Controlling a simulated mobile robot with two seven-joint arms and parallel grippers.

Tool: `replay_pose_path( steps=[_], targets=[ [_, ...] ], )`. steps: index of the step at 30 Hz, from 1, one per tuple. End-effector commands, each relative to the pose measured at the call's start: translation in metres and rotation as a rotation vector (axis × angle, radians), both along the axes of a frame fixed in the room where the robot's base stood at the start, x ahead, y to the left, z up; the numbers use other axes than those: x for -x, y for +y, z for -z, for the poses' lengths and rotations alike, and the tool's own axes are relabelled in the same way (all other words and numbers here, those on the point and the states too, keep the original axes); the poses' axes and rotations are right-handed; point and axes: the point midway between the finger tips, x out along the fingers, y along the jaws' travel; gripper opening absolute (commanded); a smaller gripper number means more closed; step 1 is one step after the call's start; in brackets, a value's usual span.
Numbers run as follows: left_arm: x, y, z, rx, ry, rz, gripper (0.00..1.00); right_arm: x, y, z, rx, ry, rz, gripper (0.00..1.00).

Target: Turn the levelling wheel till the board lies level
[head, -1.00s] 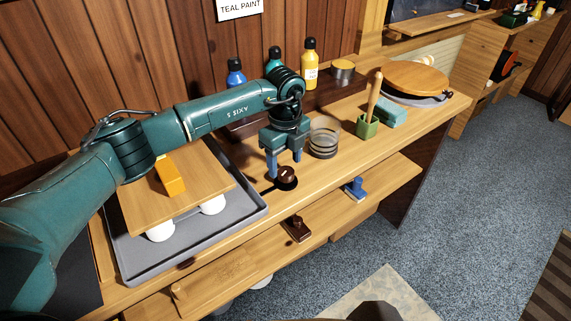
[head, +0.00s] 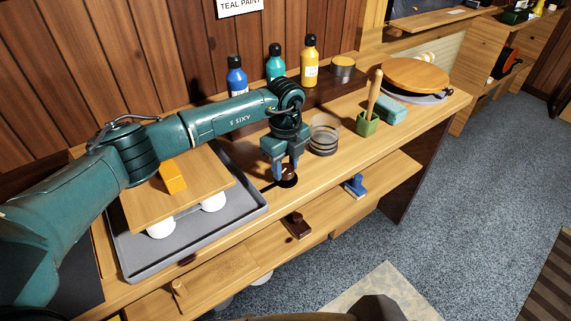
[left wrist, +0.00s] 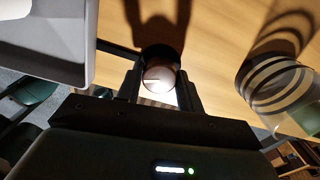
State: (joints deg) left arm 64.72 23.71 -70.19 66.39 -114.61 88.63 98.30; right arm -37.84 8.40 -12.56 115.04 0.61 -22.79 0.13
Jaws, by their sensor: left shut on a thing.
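The wooden board (head: 143,202) rests on white rounded supports (head: 213,201) in a grey tray (head: 240,211). An orange block (head: 173,177) stands on it, and my left arm hides its far part. I cannot tell its exact tilt. The levelling wheel is a small dark brown knob (head: 289,182) on the bench right of the tray; it also shows in the left wrist view (left wrist: 158,78). My left gripper (head: 287,171) points down with its fingers on both sides of the knob, shut on it. My right gripper is not in view.
A ringed glass jar (head: 323,136) stands close right of my left gripper. Behind are blue (head: 236,77), teal (head: 275,64) and yellow (head: 310,63) paint bottles. A green pot (head: 367,124) stands farther right. Brown (head: 297,225) and blue (head: 355,186) handled things lie on the lower shelf.

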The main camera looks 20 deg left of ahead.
Motion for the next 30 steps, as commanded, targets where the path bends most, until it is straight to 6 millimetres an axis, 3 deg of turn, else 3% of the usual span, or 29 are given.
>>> replay_pose_path(
  steps=[3,14,30],
  targets=[
    [0.000,0.000,0.000,0.000,0.000,0.000,0.14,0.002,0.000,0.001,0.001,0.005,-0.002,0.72],
    [0.000,0.000,0.000,0.000,0.000,0.063,0.14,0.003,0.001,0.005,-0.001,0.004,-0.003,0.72],
    [-0.001,0.000,0.002,-0.001,-0.002,0.508,0.14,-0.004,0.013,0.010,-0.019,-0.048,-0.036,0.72]
  ],
)
